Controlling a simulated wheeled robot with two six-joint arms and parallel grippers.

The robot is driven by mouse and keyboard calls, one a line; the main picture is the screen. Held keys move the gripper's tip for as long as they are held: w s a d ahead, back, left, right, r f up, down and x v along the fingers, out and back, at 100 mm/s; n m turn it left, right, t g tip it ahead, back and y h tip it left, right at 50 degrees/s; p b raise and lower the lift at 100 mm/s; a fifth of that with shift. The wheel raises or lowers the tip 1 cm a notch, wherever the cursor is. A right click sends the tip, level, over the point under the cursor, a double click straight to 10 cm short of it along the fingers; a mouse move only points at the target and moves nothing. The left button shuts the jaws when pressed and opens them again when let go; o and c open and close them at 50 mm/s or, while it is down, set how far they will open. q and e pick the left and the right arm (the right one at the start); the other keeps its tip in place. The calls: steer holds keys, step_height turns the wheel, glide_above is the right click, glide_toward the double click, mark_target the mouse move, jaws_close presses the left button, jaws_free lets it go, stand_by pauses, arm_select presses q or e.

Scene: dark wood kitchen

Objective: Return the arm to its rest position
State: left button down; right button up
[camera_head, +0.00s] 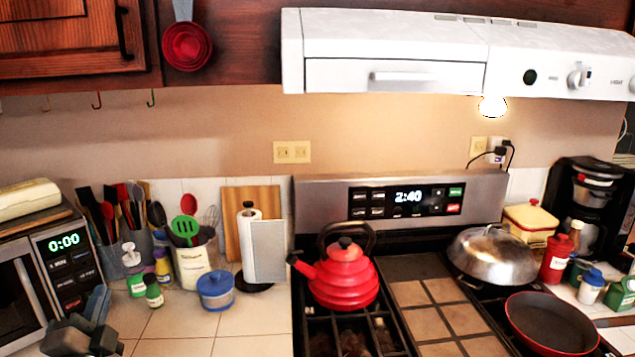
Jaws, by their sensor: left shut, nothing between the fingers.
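My left gripper (88,335) is at the bottom left corner of the head view. It is shut and holds nothing. It is in front of the microwave (20,285) and the left end of the tiled counter (175,325). Most of my left arm is outside the picture. My right gripper is not in view.
A red kettle (342,285) stands on the stove's left side, and a red pan (550,325) and a domed metal lid (492,254) are on its right. Utensil holders, small bottles and a blue pot (216,291) stand on the left counter. The counter's front strip is clear.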

arm_select(q)
steer(key=s+f+n+g, duration=0.4)
steer(key=f+n+g, duration=0.15)
steer(key=f, duration=0.85)
steer(key=s+d+f+n+g+h, duration=0.2)
steer(key=s+d+f+g, duration=0.35)
steer(key=s+f, duration=0.4)
steer(key=s+d+f+n+g+h, duration=0.2)
steer(key=s+d+f+n+g, duration=0.15)
steer(key=s+f+g, duration=0.45)
steer(key=s+a+f, duration=0.1)
steer(key=s+f, duration=0.1)
steer(key=f, duration=1.4)
steer(key=s+a+f, duration=0.1)
steer(key=s+f, duration=0.1)
steer(key=f, duration=1.4)
steer(key=s+a+f, duration=0.1)
steer(key=s+f, duration=1.7)
steer(key=f, duration=0.1)
steer(key=shift+s+a, duration=0.25)
steer(key=shift+a, duration=0.05)
